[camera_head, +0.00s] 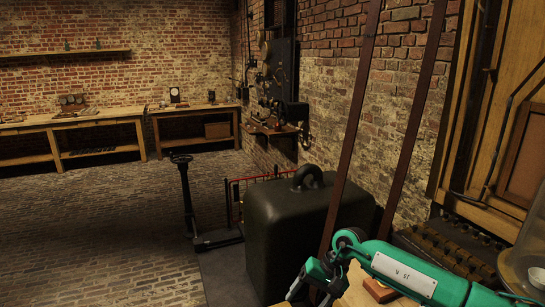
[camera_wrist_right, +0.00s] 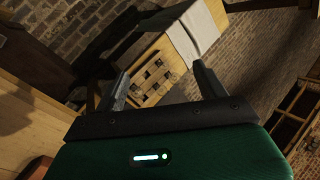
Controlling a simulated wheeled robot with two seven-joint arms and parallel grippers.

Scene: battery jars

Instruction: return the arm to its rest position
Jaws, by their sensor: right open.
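My right arm, teal with a white label plate, reaches in from the lower right of the head view. Its gripper (camera_head: 312,283) is at the bottom edge, in front of a big dark rounded weight or tank (camera_head: 310,225) and beside a pale wooden surface (camera_head: 355,292). In the right wrist view the two dark fingers of that gripper (camera_wrist_right: 163,84) stand wide apart with nothing between them. My left gripper is in neither view. No battery jar can be made out for certain; a clear glass vessel (camera_head: 524,262) is cut off at the right edge.
A wooden frame with square openings (camera_wrist_right: 153,78) and a pale sheet (camera_wrist_right: 194,32) lie beyond the fingers. A platform scale (camera_head: 215,238), workbenches (camera_head: 85,122) and a wall panel (camera_head: 280,80) stand farther back. The brick floor at left (camera_head: 90,225) is clear.

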